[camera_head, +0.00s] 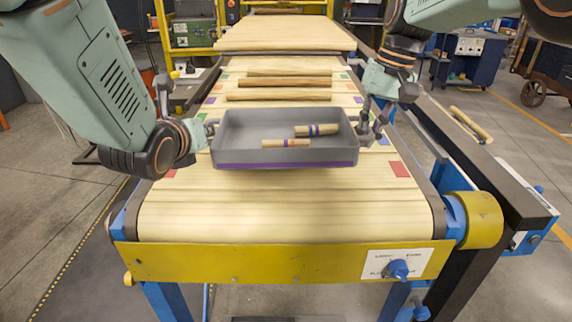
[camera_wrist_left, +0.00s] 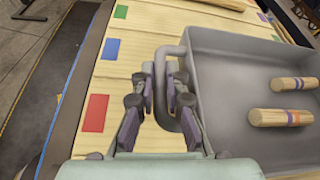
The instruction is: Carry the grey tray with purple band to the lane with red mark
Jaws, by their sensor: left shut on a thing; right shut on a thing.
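The grey tray (camera_head: 285,156) with a purple band along its lower front edge is level over the slatted wooden bed, between my arms. Two short turned wood pieces with dark bands, one at the back (camera_head: 316,130) and one at the front (camera_head: 285,143), lie in it. My left gripper (camera_head: 209,132) is shut on the tray's left handle, seen closely in the left wrist view (camera_wrist_left: 166,92). My right gripper (camera_head: 366,131) is shut on the right handle. A red mark (camera_head: 400,169) lies right of and nearer than the tray; another red mark (camera_wrist_left: 96,113) is at left. Contact beneath the tray is unclear.
Blue (camera_wrist_left: 111,48) and green (camera_wrist_left: 121,12) marks lie farther along the left edge. The near bed (camera_head: 285,210) is clear up to the yellow end beam (camera_head: 280,261). A black side rail (camera_head: 475,160) runs right.

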